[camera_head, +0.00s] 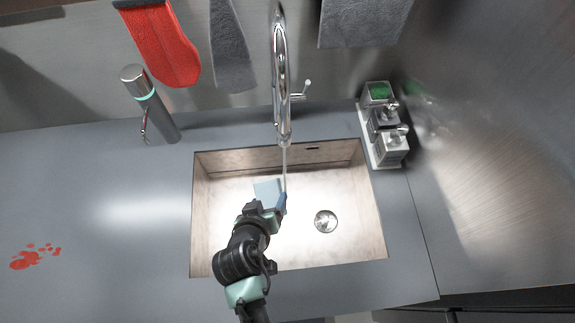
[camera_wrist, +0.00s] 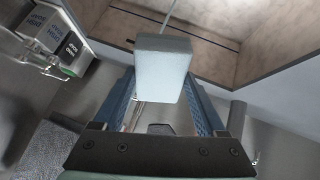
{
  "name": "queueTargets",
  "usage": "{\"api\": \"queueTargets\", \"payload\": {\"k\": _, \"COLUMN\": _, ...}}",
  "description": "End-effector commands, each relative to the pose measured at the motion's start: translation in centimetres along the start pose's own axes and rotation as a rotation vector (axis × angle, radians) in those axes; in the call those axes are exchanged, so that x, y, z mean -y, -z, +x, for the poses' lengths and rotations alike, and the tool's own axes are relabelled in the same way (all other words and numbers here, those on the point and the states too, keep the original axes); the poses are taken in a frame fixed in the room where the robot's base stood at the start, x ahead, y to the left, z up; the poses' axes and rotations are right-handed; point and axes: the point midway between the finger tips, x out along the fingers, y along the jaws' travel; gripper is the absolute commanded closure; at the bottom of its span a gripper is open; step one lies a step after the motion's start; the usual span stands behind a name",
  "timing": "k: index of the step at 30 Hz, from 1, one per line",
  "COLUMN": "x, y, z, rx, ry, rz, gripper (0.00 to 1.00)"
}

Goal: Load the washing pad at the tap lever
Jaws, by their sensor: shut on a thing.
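The washing pad (camera_head: 268,192) is a pale blue block, held over the sink basin. In the wrist view the pad (camera_wrist: 163,62) sits between the two blue fingers and sticks out past them. My gripper (camera_head: 281,203) is shut on it, below the tap spout. The tap (camera_head: 280,60) is a tall chrome arch behind the sink. Its lever (camera_head: 304,91) stands out on the right side of the tap. A thin pale stream runs down from the spout to about the pad and fingers; I cannot tell exactly where it lands.
The sink (camera_head: 355,235) has a round drain (camera_head: 326,221) at right. A caddy with bottles (camera_head: 386,130) and a green-topped box stands right of the tap. A grey cylindrical dispenser (camera_head: 158,115) stands left. Red stains (camera_head: 35,257) mark the left counter, otherwise clear. Cloths hang behind.

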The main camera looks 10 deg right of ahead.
Motion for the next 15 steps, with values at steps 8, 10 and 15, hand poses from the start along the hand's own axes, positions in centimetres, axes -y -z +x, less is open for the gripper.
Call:
{"api": "queueTargets", "payload": {"k": 8, "x": 0.6, "y": 0.1, "z": -3.1, "rx": 0.001, "ry": 0.002, "rz": 0.0, "gripper": 0.71}}
{"api": "queueTargets", "payload": {"k": 10, "x": 0.7, "y": 0.1, "z": -3.8, "rx": 0.0, "ry": 0.001, "rz": -0.001, "gripper": 0.71}}
{"api": "queueTargets", "payload": {"k": 15, "x": 1.1, "y": 0.0, "z": -4.9, "rx": 0.0, "ry": 0.001, "rz": 0.0, "gripper": 0.71}}
